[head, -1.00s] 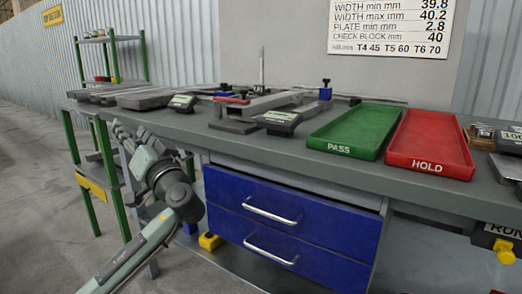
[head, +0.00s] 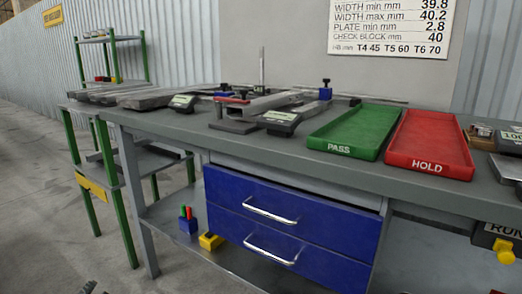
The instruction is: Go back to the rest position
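Only a small dark tip of my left gripper (head: 90,287) shows at the bottom left edge of the head view, low over the floor and well clear of the bench. The rest of that arm is out of the picture, and whether its fingers are open or shut does not show. My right gripper is not in view. The grey workbench (head: 190,126) stands ahead with no arm over it.
A green PASS tray (head: 352,130) and a red HOLD tray (head: 430,143) lie on the bench. Gauges and metal bars lie further left. Blue drawers (head: 290,215) sit below, both shut. A green-legged rack (head: 110,60) stands behind. Floor at left is clear.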

